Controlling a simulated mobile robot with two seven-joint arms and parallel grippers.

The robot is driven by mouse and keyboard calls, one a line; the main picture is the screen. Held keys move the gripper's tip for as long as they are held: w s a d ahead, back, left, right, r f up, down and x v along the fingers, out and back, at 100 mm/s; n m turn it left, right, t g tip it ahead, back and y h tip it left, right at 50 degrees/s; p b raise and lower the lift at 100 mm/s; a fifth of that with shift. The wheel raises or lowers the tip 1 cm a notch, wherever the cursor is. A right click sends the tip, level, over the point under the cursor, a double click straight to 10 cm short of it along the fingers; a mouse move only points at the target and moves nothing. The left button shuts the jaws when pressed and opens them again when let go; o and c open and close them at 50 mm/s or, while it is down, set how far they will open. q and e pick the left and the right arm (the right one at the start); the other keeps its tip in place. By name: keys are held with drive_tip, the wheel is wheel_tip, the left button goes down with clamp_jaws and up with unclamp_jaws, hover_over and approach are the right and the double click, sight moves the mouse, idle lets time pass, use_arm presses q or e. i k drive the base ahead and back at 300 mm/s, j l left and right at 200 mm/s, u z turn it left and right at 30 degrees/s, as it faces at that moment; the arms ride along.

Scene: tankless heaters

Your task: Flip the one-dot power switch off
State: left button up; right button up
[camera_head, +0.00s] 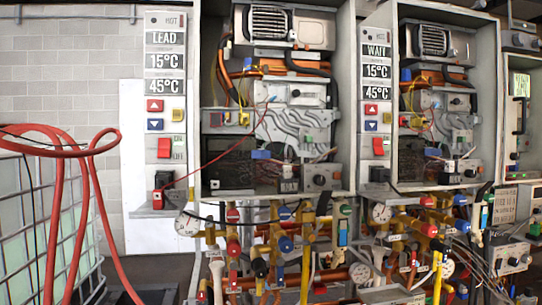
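Two heater panels each carry a red rocker switch. The left panel (164,65) reads LEAD, 15°C and 45°C, and its red switch (164,148) has ON and OFF labels beside it. The right panel (376,65) reads WAIT, 15°C and 45°C, and its red switch (378,147) sits at the same height. Dot marks are too small to read, so I cannot tell which switch is the one-dot one. The rocker positions are also unclear. Neither of my grippers is in view.
Open heater cabinets (198,100) with wiring stand beside the panels. Valves, gauges (188,223) and yellow pipes (306,265) crowd the space below. A looped red hose (57,210) hangs over a wire cage (30,237) at the left. A red cable crosses near the left panel.

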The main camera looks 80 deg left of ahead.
sight(164, 148)
drive_tip(key=k+j+u, duration=0.1)
drive_tip(key=k+u, duration=0.25)
drive_tip(key=k, duration=0.2)
drive_tip(key=u, duration=2.15)
